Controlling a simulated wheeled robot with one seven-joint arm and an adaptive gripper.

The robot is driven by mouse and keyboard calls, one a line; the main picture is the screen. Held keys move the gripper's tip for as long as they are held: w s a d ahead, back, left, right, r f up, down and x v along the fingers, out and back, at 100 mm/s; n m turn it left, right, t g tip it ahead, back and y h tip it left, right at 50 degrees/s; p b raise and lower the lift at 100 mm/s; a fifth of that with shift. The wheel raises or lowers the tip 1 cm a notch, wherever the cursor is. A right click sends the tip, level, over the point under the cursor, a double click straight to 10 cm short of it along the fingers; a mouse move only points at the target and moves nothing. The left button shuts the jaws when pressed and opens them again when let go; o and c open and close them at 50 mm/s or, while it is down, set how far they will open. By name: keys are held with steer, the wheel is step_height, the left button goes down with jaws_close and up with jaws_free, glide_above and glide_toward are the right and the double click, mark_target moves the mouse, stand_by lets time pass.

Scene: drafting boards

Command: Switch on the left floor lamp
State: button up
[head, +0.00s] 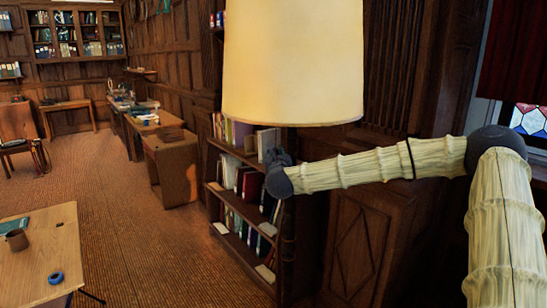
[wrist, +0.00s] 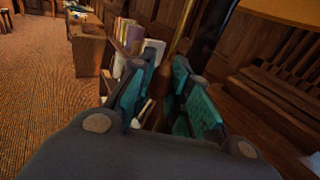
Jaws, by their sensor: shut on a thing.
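The floor lamp has a large cream shade (head: 293,62) in the upper middle of the head view. The shade looks pale and bright, but I cannot tell whether the lamp is lit. Its thin pole (head: 287,240) runs down below the shade in front of the bookshelf. My gripper (head: 277,160) is just under the shade at the pole. In the wrist view a brass-coloured pole (wrist: 185,28) comes down between the teal-padded fingers of my gripper (wrist: 165,65), which is shut on it. The exact contact is dark, and no switch can be made out.
A low bookshelf (head: 240,217) stands right behind the lamp against the panelled wall. A wooden desk (head: 45,252) with a mug and a blue ring is at the lower left. More desks line the wall. The carpeted floor (head: 130,225) between is clear.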

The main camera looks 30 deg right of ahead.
steer(key=shift+f+b, duration=0.75)
steer(key=shift+b, duration=0.15)
steer(key=o, duration=0.9)
steer(key=shift+d+r, duration=0.1)
steer(key=shift+s+a, duration=0.3)
steer(key=shift+s, duration=0.05)
steer(key=b+v, duration=0.2)
steer(key=v, duration=0.5)
steer(key=shift+s+r+b, duration=0.1)
steer(key=shift+b, duration=0.2)
